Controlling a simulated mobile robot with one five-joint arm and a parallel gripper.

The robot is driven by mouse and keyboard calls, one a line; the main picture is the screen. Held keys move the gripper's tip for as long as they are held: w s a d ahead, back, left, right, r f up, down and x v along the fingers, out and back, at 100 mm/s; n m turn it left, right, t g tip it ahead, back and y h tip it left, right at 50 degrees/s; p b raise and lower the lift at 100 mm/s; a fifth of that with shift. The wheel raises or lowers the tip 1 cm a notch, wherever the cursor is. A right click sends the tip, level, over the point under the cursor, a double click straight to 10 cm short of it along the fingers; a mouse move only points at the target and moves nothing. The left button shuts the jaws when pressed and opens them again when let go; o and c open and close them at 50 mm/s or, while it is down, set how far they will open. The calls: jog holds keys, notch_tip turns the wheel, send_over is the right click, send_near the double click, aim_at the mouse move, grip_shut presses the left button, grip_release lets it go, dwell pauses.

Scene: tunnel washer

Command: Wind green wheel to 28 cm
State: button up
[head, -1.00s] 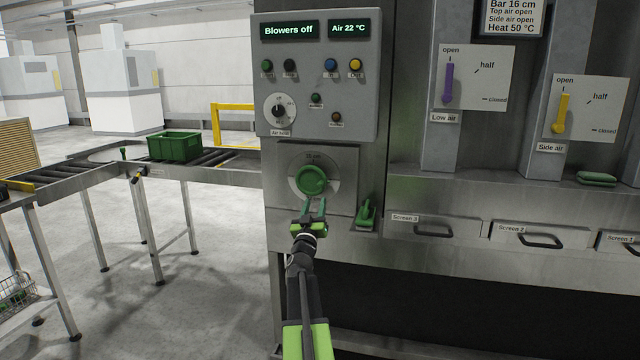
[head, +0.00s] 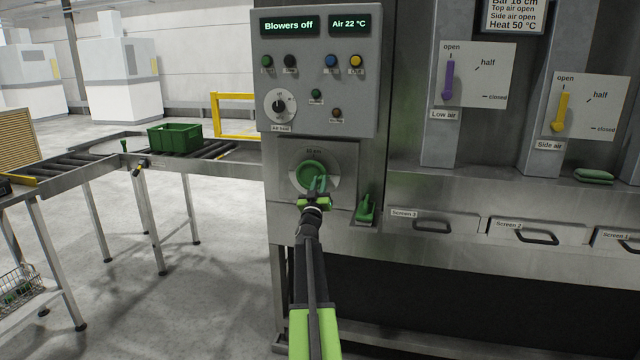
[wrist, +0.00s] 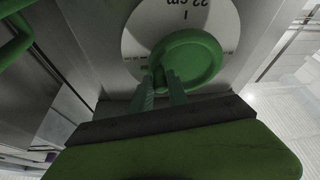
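The green wheel (head: 308,172) sits on a round white dial on the steel panel below the control box. In the wrist view the wheel (wrist: 192,58) is close, and the dial plate (wrist: 150,22) reads 22 cm, upside down. My gripper (head: 321,182) is at the wheel's lower right in the head view. In the wrist view its two green fingers (wrist: 162,80) stand a little apart at the wheel's rim, with a small dark green part between their tips. Whether they press on it cannot be told.
A green handle (head: 365,208) stands on a small ledge right of the wheel. The control box (head: 318,70) is above and shows "Blowers off". A display (head: 513,14) reads "Bar 16 cm". Screen drawers (head: 432,222) lie to the right. A roller conveyor with a green crate (head: 174,140) is left.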

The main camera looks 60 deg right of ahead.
grip_shut()
jog(key=shift+w+r, duration=0.1)
jog(key=shift+w, duration=0.05)
jog(key=shift+f+m, duration=0.3)
jog(key=shift+m, duration=0.1)
